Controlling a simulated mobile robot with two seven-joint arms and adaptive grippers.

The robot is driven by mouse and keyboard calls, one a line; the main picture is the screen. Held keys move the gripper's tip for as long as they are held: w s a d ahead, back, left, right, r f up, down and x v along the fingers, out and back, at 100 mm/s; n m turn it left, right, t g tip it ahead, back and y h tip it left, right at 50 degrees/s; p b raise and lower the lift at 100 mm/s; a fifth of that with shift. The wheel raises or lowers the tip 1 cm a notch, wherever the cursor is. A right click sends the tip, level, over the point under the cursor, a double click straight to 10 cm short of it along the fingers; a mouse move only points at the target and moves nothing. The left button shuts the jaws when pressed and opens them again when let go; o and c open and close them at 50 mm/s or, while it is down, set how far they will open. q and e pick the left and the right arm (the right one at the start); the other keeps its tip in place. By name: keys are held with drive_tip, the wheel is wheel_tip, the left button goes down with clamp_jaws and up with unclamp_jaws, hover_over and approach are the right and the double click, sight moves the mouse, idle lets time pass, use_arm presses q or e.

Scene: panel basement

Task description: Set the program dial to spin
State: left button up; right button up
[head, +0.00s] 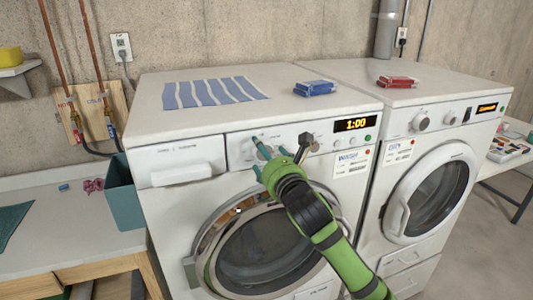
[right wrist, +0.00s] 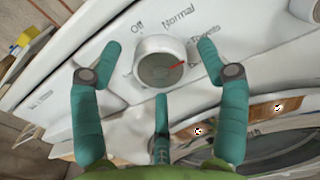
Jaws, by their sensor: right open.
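The program dial (right wrist: 160,62) is a round white knob with a grey face, on the control panel of the left-hand machine, marked WASH (head: 300,200). Its red pointer aims right and slightly up, toward a label that looks like "Towels". "Off" and "Normal" are readable above it; other labels are hidden or blurred, and I see no "spin". My right gripper (head: 266,149) is open at the panel. In the right wrist view its teal fingers stand left, right and below the dial, with no clear contact. The head view mostly hides the dial. My left gripper is not in view.
The washer's display (head: 356,124) reads 1:00. A second machine with a round door (head: 436,195) stands at right. A teal bin (head: 121,200) stands at left.

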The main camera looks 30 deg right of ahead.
drive_tip(key=shift+c, duration=0.4)
drive_tip(key=c, duration=1.1)
drive_tip(key=shift+r+m, duration=0.1)
drive_tip(key=shift+m, duration=0.2)
